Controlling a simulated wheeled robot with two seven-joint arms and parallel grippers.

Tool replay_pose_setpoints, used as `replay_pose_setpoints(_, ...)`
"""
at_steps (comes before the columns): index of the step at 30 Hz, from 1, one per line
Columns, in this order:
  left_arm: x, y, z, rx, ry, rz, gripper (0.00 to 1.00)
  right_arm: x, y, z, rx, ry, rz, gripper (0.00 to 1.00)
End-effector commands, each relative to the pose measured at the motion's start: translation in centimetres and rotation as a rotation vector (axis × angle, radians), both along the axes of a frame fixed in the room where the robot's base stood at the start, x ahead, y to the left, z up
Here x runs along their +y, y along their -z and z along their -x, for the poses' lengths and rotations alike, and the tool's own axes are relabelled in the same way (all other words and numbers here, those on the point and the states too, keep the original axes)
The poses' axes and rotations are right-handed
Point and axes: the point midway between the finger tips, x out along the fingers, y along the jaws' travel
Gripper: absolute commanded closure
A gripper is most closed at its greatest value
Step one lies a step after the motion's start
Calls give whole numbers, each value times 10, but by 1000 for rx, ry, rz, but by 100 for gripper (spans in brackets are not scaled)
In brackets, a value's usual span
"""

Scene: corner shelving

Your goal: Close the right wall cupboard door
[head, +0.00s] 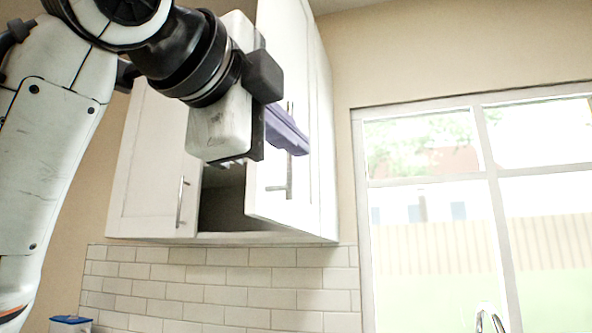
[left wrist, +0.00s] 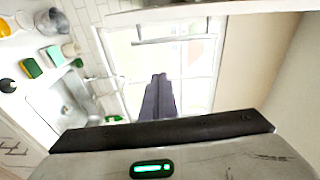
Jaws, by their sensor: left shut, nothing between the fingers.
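The wall cupboard (head: 328,180) hangs above the tiled wall. Its right door (head: 262,195) stands partly open, swung outward, with a dark gap between it and the left door. Its bar handle (head: 283,188) is partly hidden behind my fingers. The left door (head: 150,160) looks shut. My left gripper (head: 287,130) is shut and empty, its purple fingers in front of the right door near the handle; I cannot tell if they touch it. In the left wrist view the fingers (left wrist: 158,98) point toward the window, below a bar handle (left wrist: 170,40). My right gripper is not in view.
A window (head: 480,200) is right of the cupboard. In the left wrist view a sink (left wrist: 60,100) with a faucet (left wrist: 103,85) lies at left, beside a green-and-yellow sponge (left wrist: 31,67) and other small items. A blue-lidded container (head: 70,323) shows at the lower left.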

Motion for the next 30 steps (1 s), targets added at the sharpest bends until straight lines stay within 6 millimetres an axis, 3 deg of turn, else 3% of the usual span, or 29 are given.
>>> replay_pose_setpoints(3, -1, -11, 15, -28, -7, -30, 100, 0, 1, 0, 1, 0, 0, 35)
replay_pose_setpoints(8, -7, -13, 5, -28, -7, -36, 100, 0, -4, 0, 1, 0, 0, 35)
replay_pose_setpoints(21, -46, -14, -75, -25, -6, -33, 100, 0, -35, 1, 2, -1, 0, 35)
replay_pose_setpoints(24, -27, -14, -76, -31, -9, -28, 100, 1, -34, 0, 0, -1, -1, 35)
replay_pose_setpoints(30, -9, -13, -78, -31, -6, -31, 100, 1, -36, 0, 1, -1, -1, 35)
